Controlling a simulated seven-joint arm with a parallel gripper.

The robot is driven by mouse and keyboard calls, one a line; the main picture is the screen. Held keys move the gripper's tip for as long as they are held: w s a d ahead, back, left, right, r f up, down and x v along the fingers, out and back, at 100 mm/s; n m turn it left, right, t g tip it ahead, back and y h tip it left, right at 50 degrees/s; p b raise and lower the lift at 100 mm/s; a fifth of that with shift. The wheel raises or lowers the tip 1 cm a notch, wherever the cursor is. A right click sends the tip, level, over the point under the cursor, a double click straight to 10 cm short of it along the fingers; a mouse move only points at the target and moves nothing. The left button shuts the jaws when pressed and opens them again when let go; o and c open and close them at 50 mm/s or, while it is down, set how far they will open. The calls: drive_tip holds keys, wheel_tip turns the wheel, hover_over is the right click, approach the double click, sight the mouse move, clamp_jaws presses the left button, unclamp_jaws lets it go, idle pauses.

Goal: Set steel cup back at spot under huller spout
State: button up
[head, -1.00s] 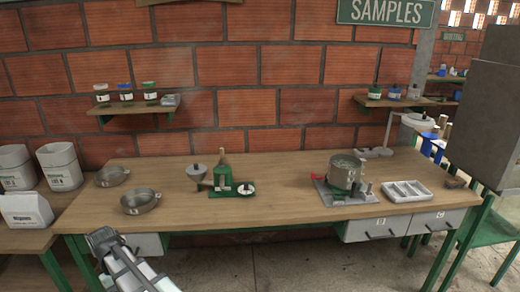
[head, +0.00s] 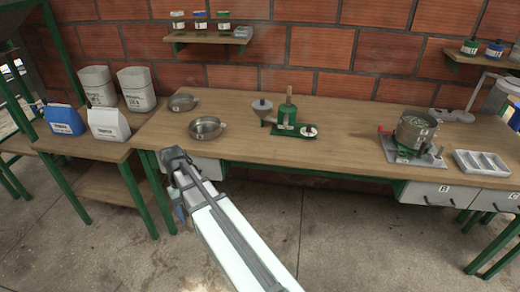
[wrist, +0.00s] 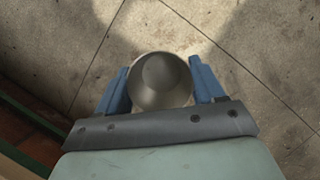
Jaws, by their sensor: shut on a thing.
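In the wrist view, the steel cup (wrist: 161,80) sits between the two blue fingers of my gripper (wrist: 161,88), which is shut on it. The cup is over the concrete floor. In the head view, my gripper (head: 178,205) hangs in front of the table's left end, and its blue fingertips barely show. The cup is hidden there behind my arm. The green huller (head: 287,118) stands on the table (head: 345,125), up and right of my gripper. It has a grey funnel (head: 262,108) on its left and a pale round part (head: 309,131) on its right.
Two metal pans (head: 206,127) (head: 182,102) lie at the table's left end. A lower side table (head: 95,149) with bags is at left. The tabletop between huller and pot is clear.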

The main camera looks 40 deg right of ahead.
drive_tip(key=w+d+r+n+t+h, duration=0.15)
drive_tip(key=d+r+n, duration=0.35)
drive_tip(key=d, duration=1)
drive_tip(key=w+d+r+n+t+h, duration=0.1)
drive_tip(key=w+d+r+n+h, duration=0.15)
drive_tip(key=d+n, duration=0.85)
drive_tip(key=w+d+r+n+t+h, duration=0.1)
drive_tip(key=w+d+r+n+t, duration=0.15)
drive_tip(key=d, duration=1.65)
drive_tip(key=shift+w+f+m+g, duration=0.15)
drive_tip(key=shift+f+g, duration=0.1)
drive_tip(key=shift+f, duration=0.7)
drive_tip(key=shift+w+f+m+g, duration=0.15)
drive_tip(key=shift+f+g, duration=0.1)
drive_tip(key=shift+f, duration=0.7)
drive_tip(key=shift+w+d+f, duration=0.1)
drive_tip(key=shift+w+d, duration=2.4)
